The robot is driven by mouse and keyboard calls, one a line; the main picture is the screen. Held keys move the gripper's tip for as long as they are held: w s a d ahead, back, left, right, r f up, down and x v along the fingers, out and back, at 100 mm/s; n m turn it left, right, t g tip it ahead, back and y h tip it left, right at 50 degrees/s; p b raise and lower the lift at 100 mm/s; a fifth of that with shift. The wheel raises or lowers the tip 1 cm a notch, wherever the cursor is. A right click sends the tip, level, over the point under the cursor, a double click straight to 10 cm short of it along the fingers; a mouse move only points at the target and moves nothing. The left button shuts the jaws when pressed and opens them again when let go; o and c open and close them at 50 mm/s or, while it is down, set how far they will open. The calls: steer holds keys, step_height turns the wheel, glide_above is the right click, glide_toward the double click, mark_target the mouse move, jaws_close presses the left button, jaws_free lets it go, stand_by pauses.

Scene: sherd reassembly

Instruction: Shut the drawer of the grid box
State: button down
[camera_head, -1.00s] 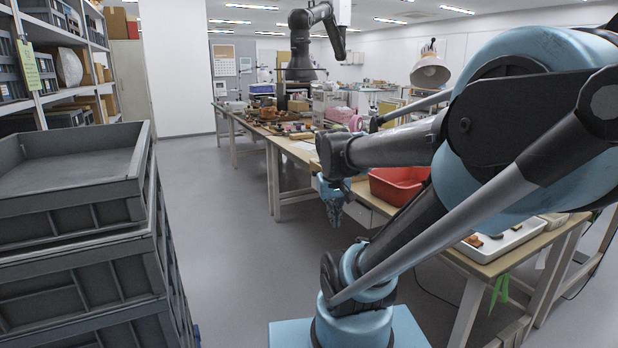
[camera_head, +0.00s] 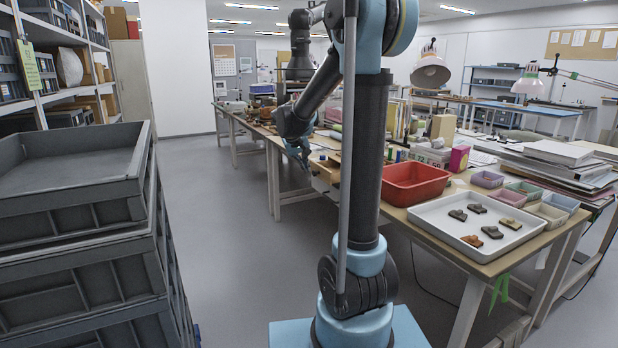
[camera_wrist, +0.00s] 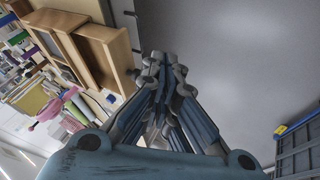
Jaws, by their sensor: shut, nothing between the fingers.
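The grid box (camera_wrist: 55,38) lies at the upper left of the wrist view, a wooden box on the table. Its pale wooden drawer (camera_wrist: 103,55) appears pulled out, with the inside showing. In the head view a light wooden part, seemingly the drawer (camera_head: 326,171), shows at the table's front edge, partly behind my arm. My gripper (camera_wrist: 165,62) is shut and empty, with its fingertips to the right of the drawer and apart from it in the picture. In the head view my gripper (camera_head: 304,161) hangs just left of that wooden part. The exact gap is unclear.
A red basin (camera_head: 414,184) and a white tray (camera_head: 440,222) with several sherds stand on the near table. Grey stacked crates (camera_head: 80,225) fill the left side. The floor (camera_head: 235,240) between crates and table is clear.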

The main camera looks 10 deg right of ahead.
steer(key=w+a+f, duration=0.1)
steer(key=w+a, duration=0.2)
steer(key=w, duration=0.4)
steer(key=w+d+f, duration=0.7)
steer(key=f, duration=0.1)
steer(key=shift+d+f+t+h, duration=0.2)
steer(key=shift+t+h, duration=0.1)
steer(key=shift+t, duration=0.1)
steer(key=shift+w+a, duration=0.1)
